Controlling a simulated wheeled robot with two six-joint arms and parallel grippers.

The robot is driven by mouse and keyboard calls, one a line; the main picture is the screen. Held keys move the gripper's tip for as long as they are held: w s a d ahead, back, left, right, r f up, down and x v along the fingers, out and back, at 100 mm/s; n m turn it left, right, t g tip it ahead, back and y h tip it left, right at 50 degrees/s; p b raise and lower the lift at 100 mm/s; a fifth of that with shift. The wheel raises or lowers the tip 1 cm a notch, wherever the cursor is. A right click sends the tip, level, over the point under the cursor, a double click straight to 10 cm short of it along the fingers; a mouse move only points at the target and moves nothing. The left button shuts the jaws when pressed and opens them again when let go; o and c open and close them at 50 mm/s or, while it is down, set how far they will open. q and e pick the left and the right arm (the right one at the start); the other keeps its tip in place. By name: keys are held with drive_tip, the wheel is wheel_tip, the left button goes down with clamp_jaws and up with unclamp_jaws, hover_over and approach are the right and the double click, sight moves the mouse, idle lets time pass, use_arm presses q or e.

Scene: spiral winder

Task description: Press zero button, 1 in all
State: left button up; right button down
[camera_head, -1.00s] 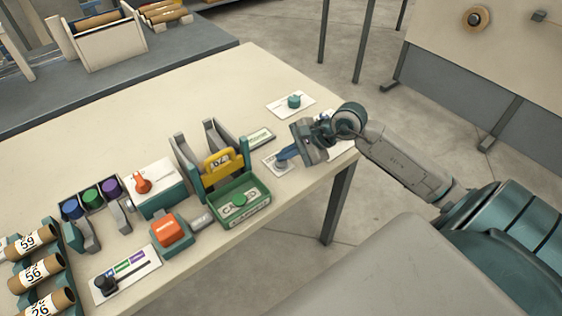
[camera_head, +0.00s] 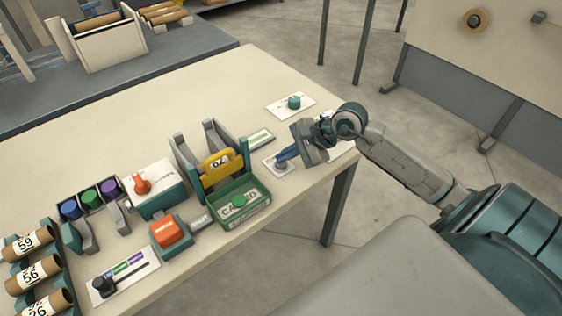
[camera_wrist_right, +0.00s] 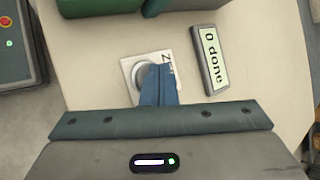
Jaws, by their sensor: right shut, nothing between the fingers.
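The zero button is a round grey button on a white plate (camera_head: 270,161) near the table's right front edge. In the right wrist view the button (camera_wrist_right: 142,73) shows beside my fingertips, partly hidden by them, with a "Z" on its plate. My right gripper (camera_head: 283,157) is shut and empty, its blue fingers at the button. It also shows in the right wrist view (camera_wrist_right: 164,70). Whether the fingertips touch the button I cannot tell. A small display (camera_wrist_right: 210,60) beside it reads "0 done". My left gripper is not in view.
A green tray (camera_head: 244,222) and a stand with a yellow handle (camera_head: 218,161) are left of the button. A teal knob on a white plate (camera_head: 293,102) lies behind. An orange button (camera_head: 167,233) and several numbered rolls (camera_head: 33,272) are farther left.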

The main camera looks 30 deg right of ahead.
sight(286, 163)
drive_tip(key=shift+r, duration=0.6)
drive_tip(key=shift+r, duration=0.1)
drive_tip(key=shift+r+p, duration=0.9)
drive_tip(key=shift+r, duration=1.55)
drive_tip(key=shift+d, duration=0.1)
